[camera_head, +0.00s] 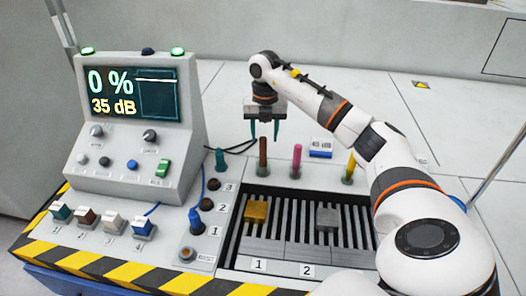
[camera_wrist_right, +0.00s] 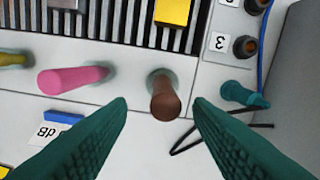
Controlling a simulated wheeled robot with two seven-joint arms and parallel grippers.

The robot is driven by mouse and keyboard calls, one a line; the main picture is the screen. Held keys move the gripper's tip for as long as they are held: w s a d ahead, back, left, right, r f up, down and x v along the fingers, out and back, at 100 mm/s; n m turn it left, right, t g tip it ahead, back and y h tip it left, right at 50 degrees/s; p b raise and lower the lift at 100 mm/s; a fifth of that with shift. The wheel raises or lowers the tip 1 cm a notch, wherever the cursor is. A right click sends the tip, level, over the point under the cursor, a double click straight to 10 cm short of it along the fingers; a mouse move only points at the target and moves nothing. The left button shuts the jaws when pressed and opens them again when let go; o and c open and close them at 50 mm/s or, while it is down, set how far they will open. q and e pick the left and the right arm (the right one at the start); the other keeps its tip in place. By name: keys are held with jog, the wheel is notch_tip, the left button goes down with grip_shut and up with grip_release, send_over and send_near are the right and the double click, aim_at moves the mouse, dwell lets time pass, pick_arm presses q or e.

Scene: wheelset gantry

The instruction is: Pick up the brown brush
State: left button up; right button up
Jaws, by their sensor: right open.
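The brown brush (camera_head: 263,154) stands upright in a holder on the panel behind the slotted tray. In the right wrist view the brown brush (camera_wrist_right: 165,95) is seen nearly end-on, with its top toward me. My right gripper (camera_head: 265,134) points down just above the brush, its teal fingers apart. In the right wrist view the fingertips of my right gripper (camera_wrist_right: 160,103) lie either side of the brush's top, with gaps on both sides; nothing is held. Whether the fingertips reach below its top is hard to tell. My left gripper is not in view.
A pink brush (camera_head: 296,160) and a yellow one (camera_head: 349,166) stand to the right, with a blue "dB" block (camera_head: 321,148) between them. A teal peg (camera_head: 220,160) stands to the left. The slotted tray (camera_head: 287,255) holds a gold block (camera_head: 255,212) and a grey block (camera_head: 327,218).

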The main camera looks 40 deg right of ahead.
aim_at(263, 151)
jog(key=shift+f, duration=0.85)
jog(key=f, duration=0.5)
jog(key=shift+a+f, duration=0.1)
jog(key=shift+a, duration=0.2)
grip_shut()
